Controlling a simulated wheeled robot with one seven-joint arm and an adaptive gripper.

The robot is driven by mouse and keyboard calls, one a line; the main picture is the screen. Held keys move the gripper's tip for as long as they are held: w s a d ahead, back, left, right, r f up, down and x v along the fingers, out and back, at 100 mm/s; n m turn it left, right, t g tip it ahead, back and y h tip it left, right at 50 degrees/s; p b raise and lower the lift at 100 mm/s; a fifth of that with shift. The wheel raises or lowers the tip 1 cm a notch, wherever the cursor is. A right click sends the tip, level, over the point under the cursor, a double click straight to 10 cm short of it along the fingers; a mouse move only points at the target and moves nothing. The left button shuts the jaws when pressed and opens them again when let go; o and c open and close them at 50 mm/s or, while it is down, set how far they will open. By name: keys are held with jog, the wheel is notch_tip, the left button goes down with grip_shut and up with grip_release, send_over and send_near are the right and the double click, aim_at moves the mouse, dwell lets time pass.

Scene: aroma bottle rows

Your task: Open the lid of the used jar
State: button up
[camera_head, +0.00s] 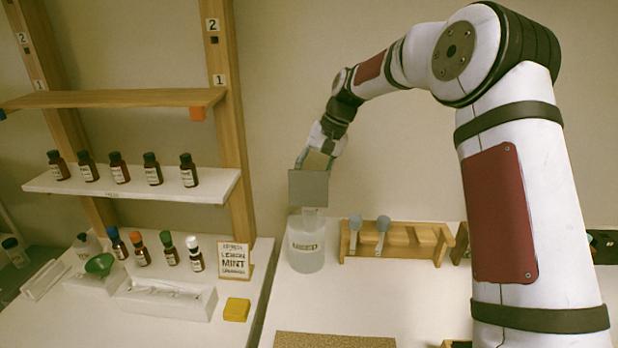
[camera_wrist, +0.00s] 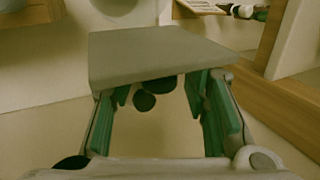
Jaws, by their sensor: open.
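The used jar (camera_head: 306,252) is a translucent white, labelled jar standing upright on the table, left of a wooden rack. A pale, narrow piece (camera_head: 312,219) shows at its top; I cannot tell if it is the lid's knob. My gripper (camera_head: 313,172) is above the jar, mostly hidden behind a flat grey plate (camera_head: 308,188). In the wrist view the plate (camera_wrist: 160,55) lies across the ends of my green fingers (camera_wrist: 165,115), which are spread apart. I cannot tell whether the plate is the lid or touches the jar. Dark round shapes (camera_wrist: 147,98) show between the fingers.
The wooden rack (camera_head: 405,238) with two grey-topped tools is close right of the jar. A shelf (camera_head: 130,184) with several brown bottles, a mint sign (camera_head: 234,260) and a yellow block (camera_head: 236,309) are left. A cork-coloured mat (camera_head: 335,340) lies in front.

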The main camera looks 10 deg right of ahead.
jog(key=v, duration=1.2)
